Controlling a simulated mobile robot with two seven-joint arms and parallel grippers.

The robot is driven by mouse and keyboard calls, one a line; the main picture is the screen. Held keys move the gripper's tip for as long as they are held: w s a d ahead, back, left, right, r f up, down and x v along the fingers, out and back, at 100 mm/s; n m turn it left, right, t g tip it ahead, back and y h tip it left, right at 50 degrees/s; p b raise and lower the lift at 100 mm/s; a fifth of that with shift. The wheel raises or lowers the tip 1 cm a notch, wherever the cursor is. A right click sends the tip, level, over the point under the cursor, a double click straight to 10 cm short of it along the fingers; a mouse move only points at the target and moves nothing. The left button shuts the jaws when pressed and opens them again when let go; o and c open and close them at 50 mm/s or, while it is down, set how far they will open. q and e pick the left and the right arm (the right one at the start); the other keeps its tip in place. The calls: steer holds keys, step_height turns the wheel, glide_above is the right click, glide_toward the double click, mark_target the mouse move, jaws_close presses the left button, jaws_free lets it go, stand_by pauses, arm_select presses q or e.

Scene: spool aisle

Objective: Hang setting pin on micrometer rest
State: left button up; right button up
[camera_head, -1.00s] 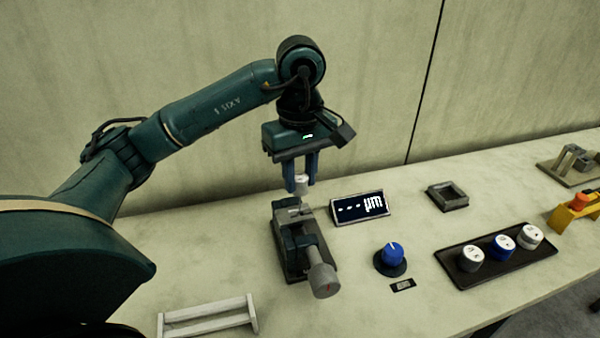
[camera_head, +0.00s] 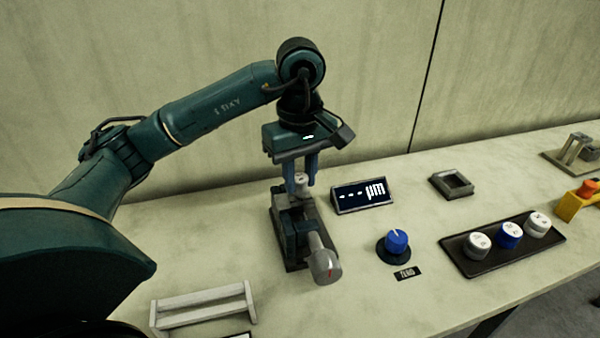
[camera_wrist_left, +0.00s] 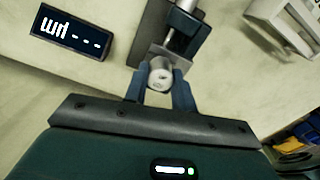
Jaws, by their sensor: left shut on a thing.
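My left gripper (camera_head: 301,188) is shut on the setting pin, whose white round cap (camera_head: 301,179) shows between the blue fingers. The pin and fingers (camera_wrist_left: 160,88) also show in the left wrist view, with the white cap (camera_wrist_left: 159,75) at the fingertips. The micrometer rest (camera_head: 297,237) is a dark fixture with a grey thimble on the table. The pin is right over its back end; whether it touches the rest is hidden by the fingers and cap. My right gripper is not in view.
A µm display (camera_head: 362,195) stands close right of the rest, and a blue knob (camera_head: 396,243) is farther right. A dark tray (camera_head: 500,262) holds three capped pins. A pale rack (camera_head: 203,305) stands at front left.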

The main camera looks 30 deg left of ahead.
arm_select(q)
steer(key=shift+f+b, duration=0.4)
steer(key=shift+f, duration=0.2)
steer(key=o, duration=1)
steer(key=shift+r, duration=0.1)
steer(key=shift+o, duration=0.2)
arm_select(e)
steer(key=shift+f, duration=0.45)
arm_select(q)
step_height(320, 180, up, 13)
steer(key=p, duration=0.4)
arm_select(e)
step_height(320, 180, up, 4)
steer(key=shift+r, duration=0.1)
